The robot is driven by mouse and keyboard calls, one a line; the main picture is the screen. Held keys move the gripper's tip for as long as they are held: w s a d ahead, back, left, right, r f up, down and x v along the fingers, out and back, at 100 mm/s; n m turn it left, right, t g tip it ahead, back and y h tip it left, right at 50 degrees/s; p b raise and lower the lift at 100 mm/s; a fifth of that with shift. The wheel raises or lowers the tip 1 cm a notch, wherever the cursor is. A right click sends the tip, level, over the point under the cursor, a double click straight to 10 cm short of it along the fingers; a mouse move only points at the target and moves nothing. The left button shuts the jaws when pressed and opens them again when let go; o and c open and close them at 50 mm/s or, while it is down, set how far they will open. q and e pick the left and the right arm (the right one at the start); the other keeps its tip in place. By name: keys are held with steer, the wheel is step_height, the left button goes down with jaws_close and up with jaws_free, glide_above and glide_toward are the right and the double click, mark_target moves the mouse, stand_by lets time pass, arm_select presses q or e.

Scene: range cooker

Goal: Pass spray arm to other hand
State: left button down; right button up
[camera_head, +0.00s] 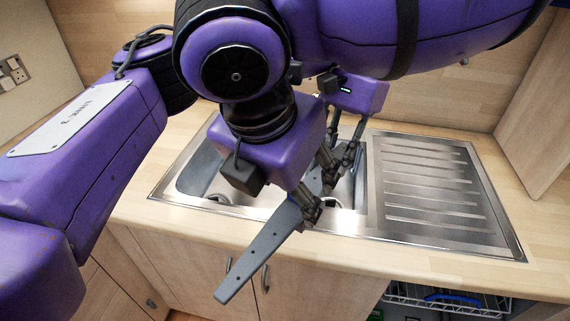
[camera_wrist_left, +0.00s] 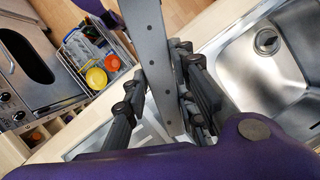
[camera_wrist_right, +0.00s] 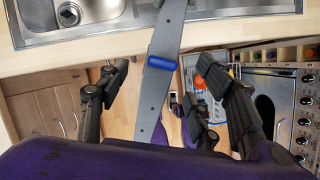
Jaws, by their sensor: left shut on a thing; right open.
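The spray arm (camera_head: 265,252) is a long flat grey bar with small holes. In the head view it slants over the front edge of the sink. My left gripper (camera_head: 311,208) is shut on it, and in the left wrist view the bar (camera_wrist_left: 158,60) runs between the closed fingers (camera_wrist_left: 170,105). My right gripper (camera_head: 343,160) is open beside the left one, above the sink. In the right wrist view the bar (camera_wrist_right: 152,100) passes between its spread fingers (camera_wrist_right: 160,95), with gaps on both sides. A blue piece (camera_wrist_right: 161,63) shows across the bar there.
The steel sink (camera_head: 195,175) and ribbed drainer (camera_head: 430,190) lie below and to the right. A rack with coloured dishes (camera_wrist_left: 97,72) stands out in front, low down. A cooker (camera_wrist_right: 280,100) shows at the right wrist view's right. The drainer is clear.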

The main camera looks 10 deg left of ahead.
mark_target(287, 218)
steer(key=shift+x, duration=2.6)
steer(key=c, duration=1.2)
arm_select(q)
steer(key=c, duration=1.4)
jaws_free()
arm_select(e)
steer(key=shift+c, duration=0.6)
arm_select(q)
steer(key=shift+o, duration=0.2)
steer(key=shift+r, duration=0.1)
